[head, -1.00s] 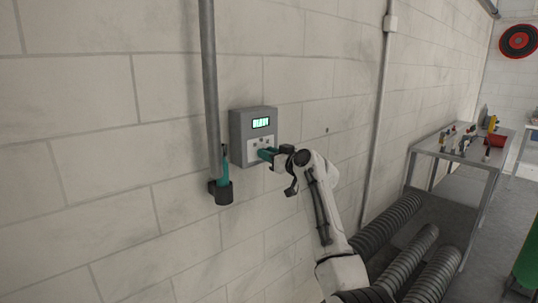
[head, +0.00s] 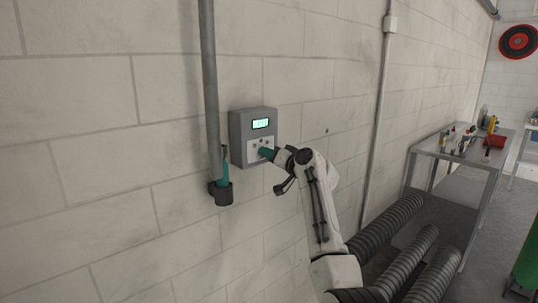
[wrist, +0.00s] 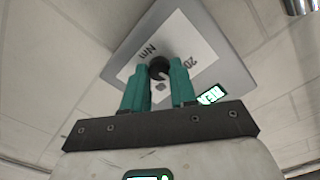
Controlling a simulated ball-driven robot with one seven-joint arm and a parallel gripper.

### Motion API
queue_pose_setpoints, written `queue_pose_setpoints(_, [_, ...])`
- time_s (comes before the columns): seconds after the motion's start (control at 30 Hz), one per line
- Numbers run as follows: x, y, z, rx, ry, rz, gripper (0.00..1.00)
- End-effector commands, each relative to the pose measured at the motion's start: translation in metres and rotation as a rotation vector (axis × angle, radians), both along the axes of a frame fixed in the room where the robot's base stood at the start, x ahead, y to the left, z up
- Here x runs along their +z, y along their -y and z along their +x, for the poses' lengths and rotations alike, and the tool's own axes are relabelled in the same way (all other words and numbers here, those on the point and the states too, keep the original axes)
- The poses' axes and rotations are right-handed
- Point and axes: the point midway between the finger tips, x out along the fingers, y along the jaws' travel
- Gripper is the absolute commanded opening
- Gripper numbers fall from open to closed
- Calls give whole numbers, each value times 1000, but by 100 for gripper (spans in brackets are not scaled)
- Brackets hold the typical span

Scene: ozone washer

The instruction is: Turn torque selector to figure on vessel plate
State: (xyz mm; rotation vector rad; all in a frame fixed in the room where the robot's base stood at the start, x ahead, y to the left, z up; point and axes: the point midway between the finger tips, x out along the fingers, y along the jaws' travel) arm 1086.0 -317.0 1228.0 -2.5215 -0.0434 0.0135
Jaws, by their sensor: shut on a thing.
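A grey box (head: 240,140) with a lit green display (head: 260,124) is fixed to the block wall in the head view. The wrist view shows its white face plate (wrist: 190,45), printed "Nm" and "20", with a round black selector knob (wrist: 159,66) on it. My gripper (head: 264,153) is at the lower part of the box. In the wrist view its teal fingers (wrist: 158,72) are shut on the knob, one on each side. The display (wrist: 211,95) is partly hidden and its figure is too small to read. I cannot make out a vessel plate.
A teal-handled tool (head: 224,165) stands in a dark holder (head: 221,194) left of the box, beside a vertical pipe (head: 209,90). Thick ribbed hoses (head: 390,225) lie at the lower right. A bench (head: 470,152) with several tools and a red container stands further right.

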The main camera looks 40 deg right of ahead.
Motion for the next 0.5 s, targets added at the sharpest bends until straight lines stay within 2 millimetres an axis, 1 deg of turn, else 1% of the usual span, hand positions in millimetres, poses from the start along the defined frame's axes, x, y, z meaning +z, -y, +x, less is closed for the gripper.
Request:
queue_pose_setpoints(0.2, [0,0,0,0,-5,106,0])
queue_pose_setpoints(0.5, [-1,1,0,0,-7,164,0])
